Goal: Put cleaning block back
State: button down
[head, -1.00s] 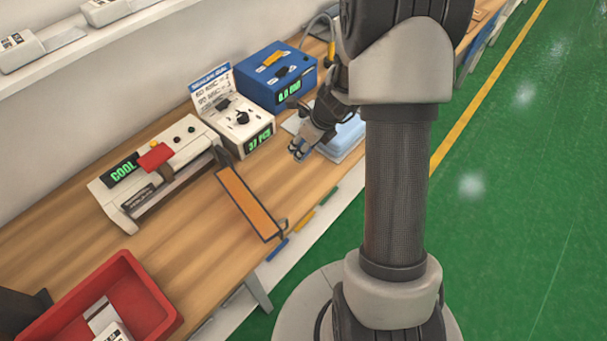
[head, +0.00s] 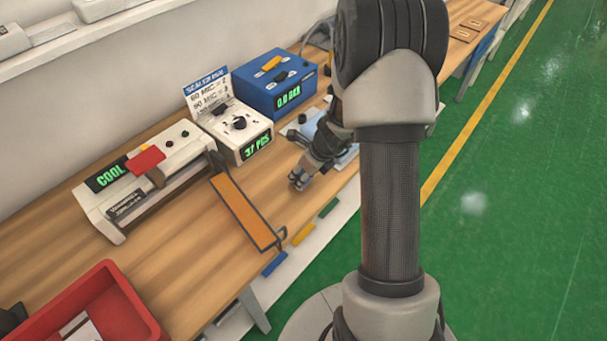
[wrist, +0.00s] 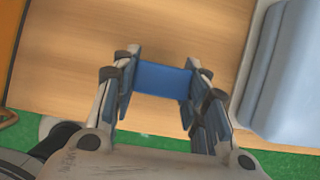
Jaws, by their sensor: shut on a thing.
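My gripper (head: 299,184) is over the front part of the wooden bench, left of a pale blue pad. In the wrist view, my gripper (wrist: 161,90) is shut on a blue block (wrist: 163,79), which spans the gap between its fingers. I take this as the cleaning block. Wood lies beyond it, and the green floor shows past the bench edge. In the head view the block is hard to make out. A blue piece (head: 274,264), a yellow piece (head: 303,235) and a green piece (head: 328,208) lie along the bench's front edge.
The pale blue pad (wrist: 287,70) is close to the right of my gripper. An orange board (head: 244,213) lies to the left, beside a white sealing machine (head: 150,185). A white box (head: 233,127) and a blue box (head: 278,85) stand behind. A red bin (head: 95,305) is front left.

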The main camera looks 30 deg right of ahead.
jog(key=shift+f, duration=0.2)
jog(key=c, duration=0.9)
grip_release()
jog(key=shift+c, duration=0.2)
jog(key=shift+r, duration=0.1)
